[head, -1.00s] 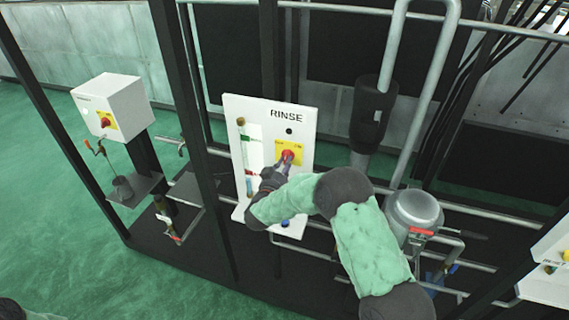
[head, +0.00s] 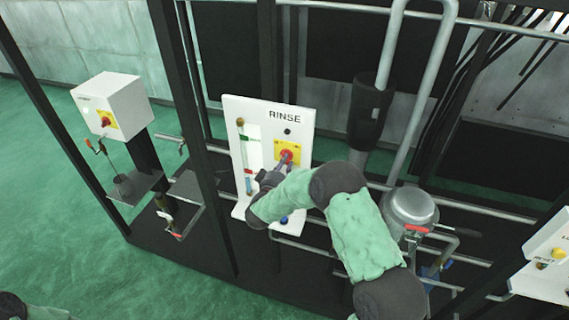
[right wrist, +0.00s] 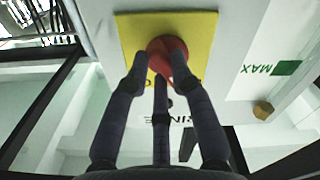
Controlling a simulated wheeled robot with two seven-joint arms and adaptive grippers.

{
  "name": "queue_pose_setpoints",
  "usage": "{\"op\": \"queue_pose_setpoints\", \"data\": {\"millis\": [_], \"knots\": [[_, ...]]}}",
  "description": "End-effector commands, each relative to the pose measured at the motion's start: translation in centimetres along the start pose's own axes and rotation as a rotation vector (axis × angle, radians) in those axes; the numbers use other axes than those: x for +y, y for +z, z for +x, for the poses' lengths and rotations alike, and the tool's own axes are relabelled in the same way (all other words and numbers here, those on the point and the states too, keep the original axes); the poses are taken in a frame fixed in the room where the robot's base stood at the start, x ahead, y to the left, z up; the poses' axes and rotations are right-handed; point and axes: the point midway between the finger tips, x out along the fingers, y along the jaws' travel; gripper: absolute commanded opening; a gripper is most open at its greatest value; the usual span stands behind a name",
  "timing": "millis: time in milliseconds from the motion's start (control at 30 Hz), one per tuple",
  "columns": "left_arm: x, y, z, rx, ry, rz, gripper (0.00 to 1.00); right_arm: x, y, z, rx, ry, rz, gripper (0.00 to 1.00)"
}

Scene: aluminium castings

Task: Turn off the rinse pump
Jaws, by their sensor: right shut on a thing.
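The white RINSE panel (head: 268,112) stands upright on the dark frame. On it is a red rotary knob (head: 287,156) on a yellow plate (head: 297,147). In the right wrist view the red knob (right wrist: 168,46) sits on the yellow plate (right wrist: 200,30). My right gripper (head: 283,166) reaches the knob from below. Its fingertips (right wrist: 157,68) are shut around the knob's near part and partly cover it. Which way the knob points cannot be read clearly. My left gripper is not in view.
A sight tube (head: 244,155) is on the panel's left side, a blue button (head: 284,219) low on it. Left stands a white box (head: 112,102) with a similar red knob. Pipes, a round metal housing (head: 411,211) and another white box (head: 545,262) are to the right.

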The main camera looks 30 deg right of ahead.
Motion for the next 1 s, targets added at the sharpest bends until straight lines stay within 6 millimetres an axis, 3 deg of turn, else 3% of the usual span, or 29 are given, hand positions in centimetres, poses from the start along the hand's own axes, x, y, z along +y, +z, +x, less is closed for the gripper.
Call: {"op": "queue_pose_setpoints", "data": {"millis": [400, 433, 500, 833, 1000], "knots": [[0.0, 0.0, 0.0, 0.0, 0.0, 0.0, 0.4, -0.1, 0.0, 0.0, 0.0, -0.001, -0.01, 0.0], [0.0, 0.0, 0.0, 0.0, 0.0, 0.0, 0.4, -0.1, 0.0, 0.0, 0.0, -0.001, -0.01, 0.26], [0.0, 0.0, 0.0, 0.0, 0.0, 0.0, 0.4, -0.1, 0.0, 0.0, 0.0, -0.001, -0.01, 0.46], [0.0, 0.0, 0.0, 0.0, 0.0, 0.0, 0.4, 0.0, 0.0, -0.1, 0.0, 0.0, -0.008, 0.48], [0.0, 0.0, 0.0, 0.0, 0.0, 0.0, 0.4, 0.0, 0.0, -1.2, 0.0, -0.001, -0.008, 0.48]]}}
